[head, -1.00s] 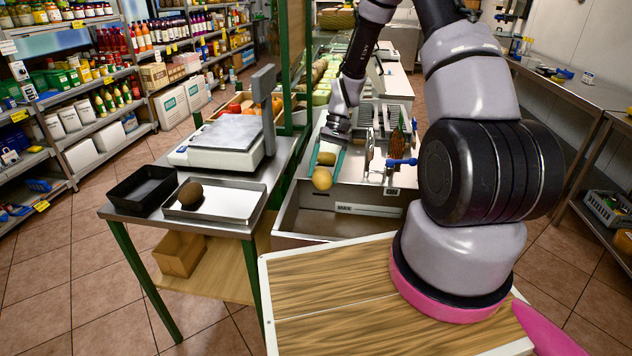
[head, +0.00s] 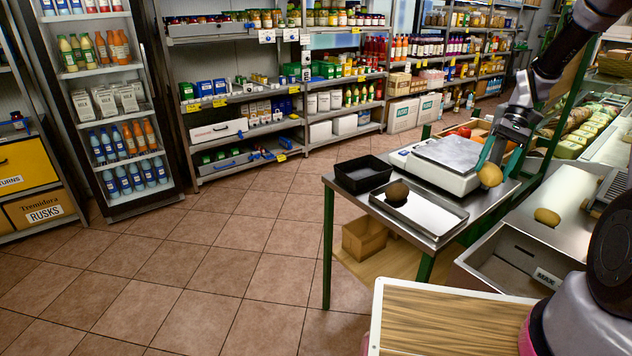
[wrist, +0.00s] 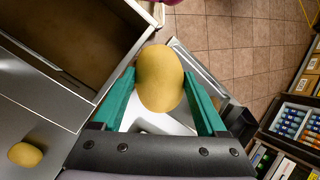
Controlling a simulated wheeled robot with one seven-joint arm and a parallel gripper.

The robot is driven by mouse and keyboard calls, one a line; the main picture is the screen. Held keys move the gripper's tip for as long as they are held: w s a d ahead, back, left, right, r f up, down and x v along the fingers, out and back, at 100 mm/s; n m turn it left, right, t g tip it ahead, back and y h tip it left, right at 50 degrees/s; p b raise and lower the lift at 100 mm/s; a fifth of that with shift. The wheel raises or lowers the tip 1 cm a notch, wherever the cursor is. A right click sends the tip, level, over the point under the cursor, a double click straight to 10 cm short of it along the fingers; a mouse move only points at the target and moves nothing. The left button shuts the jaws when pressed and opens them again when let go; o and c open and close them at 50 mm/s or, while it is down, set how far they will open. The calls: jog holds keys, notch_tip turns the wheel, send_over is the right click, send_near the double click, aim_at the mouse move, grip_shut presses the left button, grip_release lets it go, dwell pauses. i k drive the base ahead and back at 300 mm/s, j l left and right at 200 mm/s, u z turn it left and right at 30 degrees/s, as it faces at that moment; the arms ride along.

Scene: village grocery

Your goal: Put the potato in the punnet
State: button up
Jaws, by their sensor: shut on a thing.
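My gripper (head: 489,162) is shut on a yellow potato (head: 490,176), above the right end of the small metal table. In the wrist view the potato (wrist: 160,80) sits between the two green fingers of my gripper (wrist: 159,88). The black open punnet (head: 362,170) stands on the table's left back corner, left of my gripper and apart from it. It looks empty, though its floor is dark.
A white scale (head: 447,160) stands between gripper and punnet. A brown round item (head: 397,191) lies on a metal tray (head: 432,214) before the punnet. Another yellow potato (head: 547,217) lies on the right-hand counter, beside an open bin (head: 510,262). Floor at left is clear.

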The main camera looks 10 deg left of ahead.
aim_at(363, 172)
jog(key=i+j+u, duration=0.15)
jog(key=u, duration=0.35)
jog(key=i+j+u, duration=0.15)
jog(key=u, duration=0.3)
jog(key=i+u, duration=0.15)
jog(key=u, duration=0.35)
jog(key=i+j, duration=0.1)
jog(key=i, duration=3.45)
jog(key=i+z, duration=0.2)
jog(key=z, duration=0.25)
jog(key=i+z, duration=0.15)
jog(key=z, duration=0.3)
jog(key=i+j+z, duration=0.15)
jog(key=z, duration=3.55)
